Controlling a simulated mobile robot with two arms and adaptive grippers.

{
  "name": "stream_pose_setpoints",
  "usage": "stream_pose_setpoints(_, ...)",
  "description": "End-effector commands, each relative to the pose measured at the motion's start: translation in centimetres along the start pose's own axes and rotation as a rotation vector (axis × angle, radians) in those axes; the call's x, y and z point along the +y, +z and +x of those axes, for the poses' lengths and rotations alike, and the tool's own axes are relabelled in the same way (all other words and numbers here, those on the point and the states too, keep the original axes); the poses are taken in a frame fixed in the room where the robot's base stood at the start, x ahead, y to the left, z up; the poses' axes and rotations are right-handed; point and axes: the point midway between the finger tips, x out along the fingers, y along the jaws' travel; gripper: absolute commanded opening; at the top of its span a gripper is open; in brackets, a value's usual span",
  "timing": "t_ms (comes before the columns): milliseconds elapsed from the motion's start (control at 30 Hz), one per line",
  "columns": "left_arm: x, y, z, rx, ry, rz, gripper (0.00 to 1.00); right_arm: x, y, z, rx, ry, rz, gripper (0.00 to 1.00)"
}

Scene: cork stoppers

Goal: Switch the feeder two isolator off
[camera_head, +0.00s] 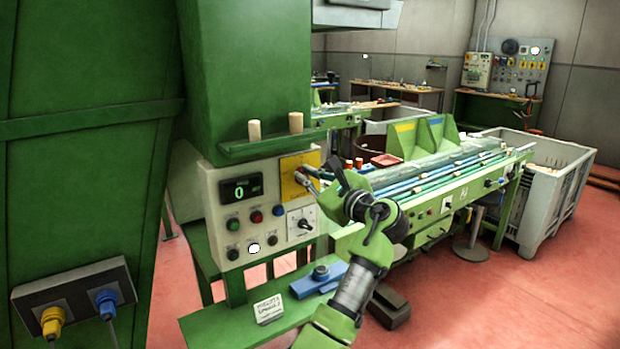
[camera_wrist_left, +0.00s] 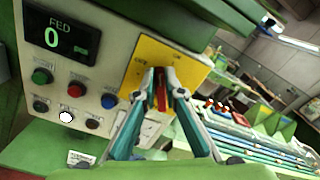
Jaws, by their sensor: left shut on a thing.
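The isolator is a yellow plate (camera_head: 292,163) at the upper right of the pale control panel, with a red handle (camera_wrist_left: 161,92) on it. It is at the centre of the wrist view, where the yellow plate (camera_wrist_left: 180,62) carries small lettering that I cannot read fully. My left gripper (camera_head: 306,175) is at the plate; in the wrist view its fingers (camera_wrist_left: 162,82) are closed around the red handle. The fingers hide part of the handle, and its exact angle is hard to tell. My right gripper is not in view.
Two corks stand on the green shelf (camera_head: 262,147) above. A card (camera_head: 268,309) and a blue item (camera_head: 318,280) are on the ledge below. A conveyor bench (camera_head: 450,185) extends right.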

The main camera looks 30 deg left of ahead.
Motion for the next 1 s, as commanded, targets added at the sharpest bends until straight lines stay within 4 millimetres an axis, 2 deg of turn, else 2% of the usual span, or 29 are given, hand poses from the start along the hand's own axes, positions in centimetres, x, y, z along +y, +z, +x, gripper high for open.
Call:
stream_pose_setpoints(700, 1.9, -1.0, 0.0, 0.000, 0.001, -0.680, 0.00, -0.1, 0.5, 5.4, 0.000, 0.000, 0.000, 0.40)
stream_pose_setpoints(1000, 2.3, -1.3, 0.0, 0.000, 0.001, -0.904, 0.00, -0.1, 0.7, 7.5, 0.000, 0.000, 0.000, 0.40)
